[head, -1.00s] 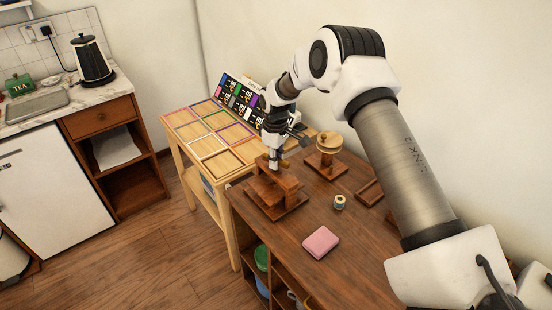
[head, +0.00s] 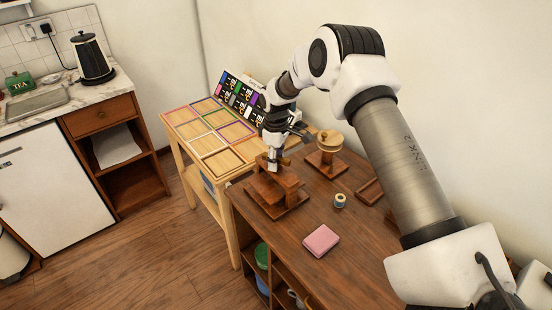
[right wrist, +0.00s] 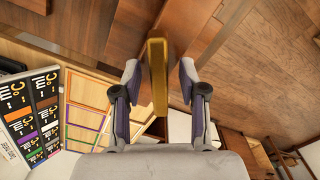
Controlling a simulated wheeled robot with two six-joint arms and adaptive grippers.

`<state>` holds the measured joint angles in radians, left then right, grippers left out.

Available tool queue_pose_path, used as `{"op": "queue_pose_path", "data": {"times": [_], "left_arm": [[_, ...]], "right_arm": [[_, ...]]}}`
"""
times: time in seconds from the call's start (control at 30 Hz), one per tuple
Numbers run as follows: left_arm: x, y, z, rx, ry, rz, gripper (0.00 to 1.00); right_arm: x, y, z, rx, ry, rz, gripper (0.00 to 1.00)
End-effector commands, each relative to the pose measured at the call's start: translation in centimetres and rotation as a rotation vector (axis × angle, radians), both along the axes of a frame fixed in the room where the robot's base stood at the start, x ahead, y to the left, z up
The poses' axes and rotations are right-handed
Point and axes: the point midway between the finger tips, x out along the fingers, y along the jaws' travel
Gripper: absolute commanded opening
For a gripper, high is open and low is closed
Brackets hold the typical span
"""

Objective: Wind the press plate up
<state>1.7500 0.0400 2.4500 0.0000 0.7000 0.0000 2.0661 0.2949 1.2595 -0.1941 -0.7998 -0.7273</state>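The small wooden press (head: 276,195) stands on the near left part of the brown table. A brass bar sits at its top, and shows in the right wrist view (right wrist: 158,78) as an upright gold strip. My right gripper (head: 274,162) points down over the press. In the right wrist view its two fingers (right wrist: 159,72) stand on either side of the brass bar, with a gap visible on each side. The press plate cannot be told apart from the other wooden parts. My left gripper is not in view.
A round-topped wooden stand (head: 327,153), a small spool (head: 340,201), a pink block (head: 321,241) and a wooden tray (head: 369,192) share the table (head: 345,275). A lighter table with coloured frames (head: 205,125) adjoins it. The table's front is mostly clear.

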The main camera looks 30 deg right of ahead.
Motion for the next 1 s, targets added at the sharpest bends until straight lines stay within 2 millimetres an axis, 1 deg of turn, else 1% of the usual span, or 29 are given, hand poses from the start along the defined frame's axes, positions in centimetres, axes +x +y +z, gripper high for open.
{"op": "queue_pose_path", "data": {"times": [0.17,0.27,0.37,0.6,0.7,0.83,1.0], "left_arm": [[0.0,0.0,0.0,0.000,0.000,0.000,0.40],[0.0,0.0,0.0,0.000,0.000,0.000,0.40],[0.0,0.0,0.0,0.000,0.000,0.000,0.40],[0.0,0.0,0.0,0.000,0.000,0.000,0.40],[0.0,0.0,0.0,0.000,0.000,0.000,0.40],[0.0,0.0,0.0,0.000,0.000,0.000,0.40],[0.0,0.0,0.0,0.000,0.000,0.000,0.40]], "right_arm": [[0.0,0.0,0.1,0.000,-0.001,0.000,0.42],[0.1,0.0,0.8,0.000,-0.004,-0.001,0.42],[0.2,0.0,2.5,0.000,-0.005,-0.001,0.42],[0.2,0.0,8.6,-0.001,-0.006,0.000,0.42],[0.2,0.0,10.5,-0.001,-0.002,0.000,0.42],[0.1,0.0,11.8,0.000,0.000,0.001,0.42],[0.1,0.0,12.0,-0.001,0.001,0.000,0.42]]}}
